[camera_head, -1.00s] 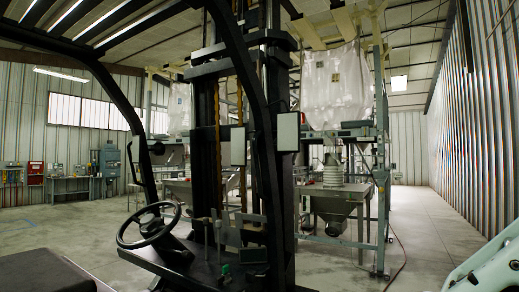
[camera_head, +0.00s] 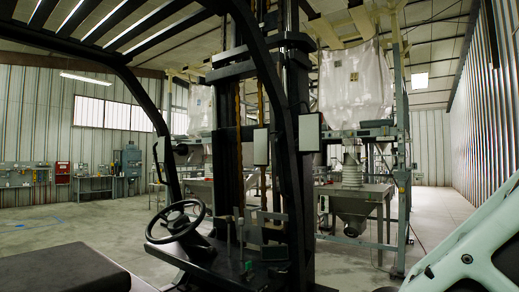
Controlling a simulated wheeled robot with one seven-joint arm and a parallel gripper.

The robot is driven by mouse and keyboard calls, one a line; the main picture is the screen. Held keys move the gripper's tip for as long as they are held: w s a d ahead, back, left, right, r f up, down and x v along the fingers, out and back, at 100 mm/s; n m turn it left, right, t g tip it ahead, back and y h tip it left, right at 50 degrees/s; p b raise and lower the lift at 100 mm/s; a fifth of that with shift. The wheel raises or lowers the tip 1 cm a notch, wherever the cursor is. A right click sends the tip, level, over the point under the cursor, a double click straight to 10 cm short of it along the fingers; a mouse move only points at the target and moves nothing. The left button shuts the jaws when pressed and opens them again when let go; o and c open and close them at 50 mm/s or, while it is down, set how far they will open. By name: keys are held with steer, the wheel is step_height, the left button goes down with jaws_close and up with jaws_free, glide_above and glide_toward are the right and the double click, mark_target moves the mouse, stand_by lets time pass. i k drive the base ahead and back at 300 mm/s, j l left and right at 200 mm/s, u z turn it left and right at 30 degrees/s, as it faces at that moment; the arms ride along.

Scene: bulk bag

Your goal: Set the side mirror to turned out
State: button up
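A pale rectangular panel in a black frame (camera_head: 309,132), which looks like a side mirror, is on the forklift's near right front pillar (camera_head: 282,115). Its face is turned toward my camera. A second, narrower pale panel (camera_head: 261,146) shows just to its left, near the mast. My gripper is not in view; only part of my white arm shows at the lower right, apart from the panels in the picture.
The forklift's steering wheel (camera_head: 175,222), levers (camera_head: 262,228) and black seat (camera_head: 65,270) are in front. Behind stand a white bulk bag (camera_head: 354,85) on a frame and a grey hopper (camera_head: 354,205). Open floor (camera_head: 445,205) lies at the right, beside the corrugated wall (camera_head: 490,110).

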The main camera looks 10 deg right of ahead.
mark_target(261, 135)
steer(key=i+l, duration=0.15)
steer(key=i, duration=0.35)
steer(key=i+l, duration=0.2)
steer(key=i, duration=0.25)
steer(key=i+l, duration=0.15)
steer(key=i, duration=0.35)
steer(key=i+l, duration=0.15)
steer(key=i, duration=0.35)
